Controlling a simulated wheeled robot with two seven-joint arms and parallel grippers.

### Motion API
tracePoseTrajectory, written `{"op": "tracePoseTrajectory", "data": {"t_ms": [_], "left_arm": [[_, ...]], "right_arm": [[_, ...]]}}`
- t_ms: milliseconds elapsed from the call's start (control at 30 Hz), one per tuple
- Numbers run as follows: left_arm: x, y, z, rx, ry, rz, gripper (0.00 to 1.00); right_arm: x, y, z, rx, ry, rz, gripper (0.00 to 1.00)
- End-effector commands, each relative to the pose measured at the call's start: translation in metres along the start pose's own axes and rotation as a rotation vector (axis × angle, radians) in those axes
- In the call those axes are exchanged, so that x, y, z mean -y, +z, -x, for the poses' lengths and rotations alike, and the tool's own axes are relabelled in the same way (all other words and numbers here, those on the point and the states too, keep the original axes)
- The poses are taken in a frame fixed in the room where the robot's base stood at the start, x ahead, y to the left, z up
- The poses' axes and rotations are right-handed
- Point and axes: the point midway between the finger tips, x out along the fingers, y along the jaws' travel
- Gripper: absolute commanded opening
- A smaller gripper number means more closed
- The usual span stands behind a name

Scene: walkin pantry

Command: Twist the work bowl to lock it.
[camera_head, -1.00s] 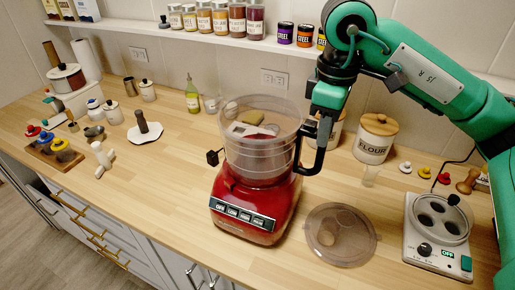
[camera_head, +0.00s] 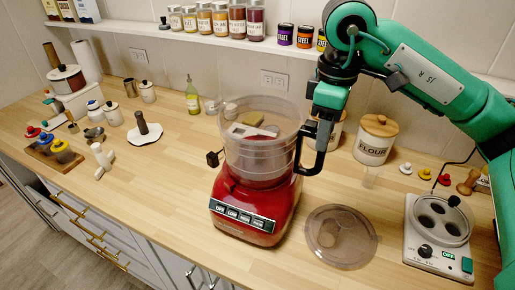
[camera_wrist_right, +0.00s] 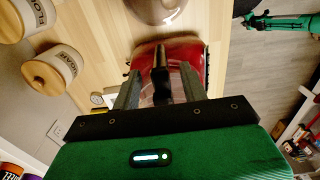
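The clear work bowl (camera_head: 262,152) sits upright on the red food processor base (camera_head: 252,205) in the middle of the counter. Its black handle (camera_head: 316,158) points right, toward my right arm. My right gripper (camera_head: 324,112) is at the top of this handle. In the right wrist view, the two fingers (camera_wrist_right: 160,88) stand either side of the black handle (camera_wrist_right: 161,75), with gaps showing, so the gripper looks open around it. The red base (camera_wrist_right: 188,52) shows behind. A green arm part of mine (camera_wrist_right: 285,22) shows at upper right there; its finger state is too small to tell.
A clear lid (camera_head: 340,238) lies on the counter right of the base. A white appliance with round wells (camera_head: 436,250) stands at the right. The flour canister (camera_head: 376,140) is behind the gripper. Several small items crowd the left counter; the front left counter is clear.

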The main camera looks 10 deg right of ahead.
Motion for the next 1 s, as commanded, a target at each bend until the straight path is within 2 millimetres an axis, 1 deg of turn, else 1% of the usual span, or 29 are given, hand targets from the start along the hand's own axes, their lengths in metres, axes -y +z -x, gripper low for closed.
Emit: {"op": "tracePoseTrajectory", "data": {"t_ms": [167,267,367,1000], "left_arm": [[-0.001,0.001,0.000,0.001,0.001,0.000,0.41],[-0.003,0.011,0.002,0.012,0.003,-0.001,0.41],[-0.002,0.009,0.006,0.010,0.003,-0.001,0.41],[-0.001,0.002,0.046,0.008,0.002,0.000,0.41]], "right_arm": [[0.000,0.000,0.000,0.000,0.000,0.000,0.43],[0.000,0.000,0.001,0.000,0.000,0.000,0.43],[0.000,0.000,0.006,0.000,0.000,0.000,0.43],[0.000,0.000,0.058,0.000,0.000,0.000,0.43]]}}
